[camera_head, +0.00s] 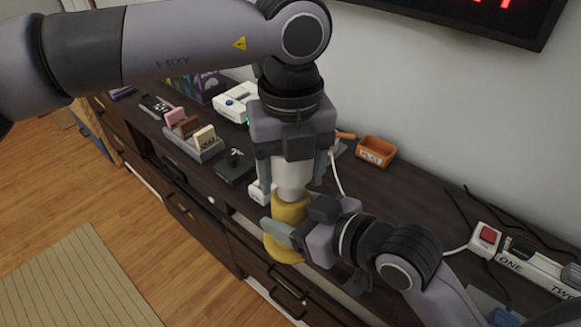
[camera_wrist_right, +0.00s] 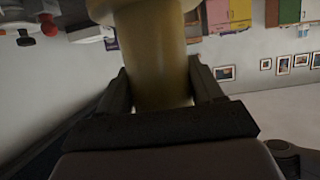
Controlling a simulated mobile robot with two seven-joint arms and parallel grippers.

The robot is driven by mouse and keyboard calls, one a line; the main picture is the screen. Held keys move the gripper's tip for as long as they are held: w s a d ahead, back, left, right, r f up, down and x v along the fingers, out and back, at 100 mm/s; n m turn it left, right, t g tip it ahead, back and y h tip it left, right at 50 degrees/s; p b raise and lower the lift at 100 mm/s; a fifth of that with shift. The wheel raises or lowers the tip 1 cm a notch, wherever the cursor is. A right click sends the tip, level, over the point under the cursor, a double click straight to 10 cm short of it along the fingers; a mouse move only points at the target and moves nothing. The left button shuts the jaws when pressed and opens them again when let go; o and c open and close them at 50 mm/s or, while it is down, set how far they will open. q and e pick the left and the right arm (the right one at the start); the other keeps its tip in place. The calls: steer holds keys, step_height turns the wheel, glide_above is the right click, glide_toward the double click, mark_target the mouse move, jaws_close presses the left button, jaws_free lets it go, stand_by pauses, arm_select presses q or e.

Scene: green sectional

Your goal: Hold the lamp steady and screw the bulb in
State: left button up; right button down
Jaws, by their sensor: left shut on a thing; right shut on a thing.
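The yellow lamp (camera_head: 287,250) is upright in front of the dark cabinet in the head view. My right gripper (camera_head: 290,222) is shut on its body from the right. In the right wrist view, the lamp's yellow column (camera_wrist_right: 157,50) stands between the two fingers of that gripper (camera_wrist_right: 160,85). The white bulb (camera_head: 292,176) is directly above the lamp. My left gripper (camera_head: 292,180) points down and is shut on the bulb, one finger on each side. The bulb's lower end meets the lamp's top in the picture; how deep it sits is hidden.
The dark cabinet top (camera_head: 410,205) carries an orange tray (camera_head: 376,151), a grey holder with cards (camera_head: 195,145), a black box (camera_head: 235,166) and a white device (camera_head: 236,102). A white power strip (camera_head: 530,270) with a red switch lies at the right. Wooden floor is open at the left.

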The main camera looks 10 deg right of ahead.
arm_select(q)
steer(key=shift+m, duration=1)
steer(key=o, duration=1.2)
steer(key=shift+c, duration=0.2)
steer(key=shift+r, duration=0.1)
steer(key=shift+r, duration=2.2)
steer(key=shift+o, duration=0.3)
step_height(320, 180, up, 9)
steer(key=shift+f, duration=0.2)
